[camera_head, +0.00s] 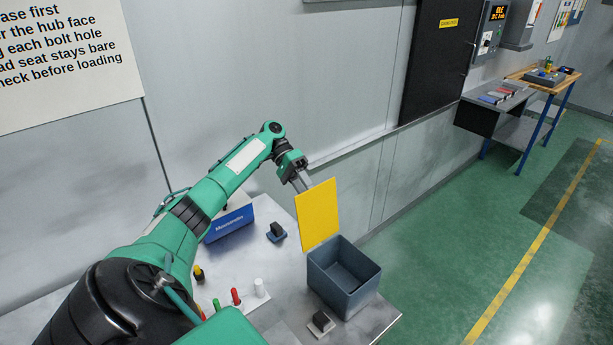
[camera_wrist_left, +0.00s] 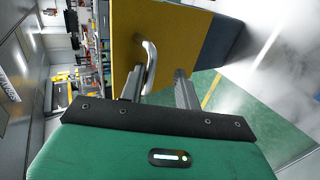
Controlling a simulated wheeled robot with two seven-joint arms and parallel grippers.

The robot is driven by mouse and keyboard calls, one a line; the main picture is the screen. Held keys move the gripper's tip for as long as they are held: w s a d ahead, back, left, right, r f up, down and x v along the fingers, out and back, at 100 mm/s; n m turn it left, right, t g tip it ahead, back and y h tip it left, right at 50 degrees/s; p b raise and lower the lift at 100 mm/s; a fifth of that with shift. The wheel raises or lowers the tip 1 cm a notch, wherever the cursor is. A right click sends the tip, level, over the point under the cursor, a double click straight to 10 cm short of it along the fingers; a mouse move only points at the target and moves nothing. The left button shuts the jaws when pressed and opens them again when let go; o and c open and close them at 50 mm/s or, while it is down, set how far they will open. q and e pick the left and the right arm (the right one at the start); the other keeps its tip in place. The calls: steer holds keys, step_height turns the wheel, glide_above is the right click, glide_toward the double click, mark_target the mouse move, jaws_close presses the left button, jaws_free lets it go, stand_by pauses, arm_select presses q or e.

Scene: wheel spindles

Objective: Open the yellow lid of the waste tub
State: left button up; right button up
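The yellow lid (camera_head: 318,213) stands raised, about upright, at the back edge of the grey-blue waste tub (camera_head: 357,297). The tub's mouth is uncovered and its visible inside looks empty. My left gripper (camera_head: 303,182) is at the lid's upper left, on its far side. In the left wrist view the lid (camera_wrist_left: 185,40) fills the upper middle, with a curved metal handle (camera_wrist_left: 150,62) on its face. The left gripper's fingers (camera_wrist_left: 158,88) are apart, the handle close to the left finger; whether they touch is unclear. My right gripper is out of view.
The tub stands on a metal bench (camera_head: 285,318) near its right end. A small black-topped block (camera_head: 321,320), a blue bin (camera_head: 229,223), another dark block (camera_head: 276,231) and coloured pegs (camera_head: 236,296) share the bench. A grey wall is behind; green floor is open to the right.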

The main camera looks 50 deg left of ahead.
arm_select(q)
steer(key=shift+a+r, duration=0.1)
steer(key=shift+a, duration=0.05)
stand_by(0.3)
steer(key=b+v, duration=0.1)
steer(key=v, duration=0.6)
steer(key=shift+a+b, duration=0.15)
steer(key=shift+b, duration=0.2)
steer(key=shift+r, duration=0.1)
stand_by(0.5)
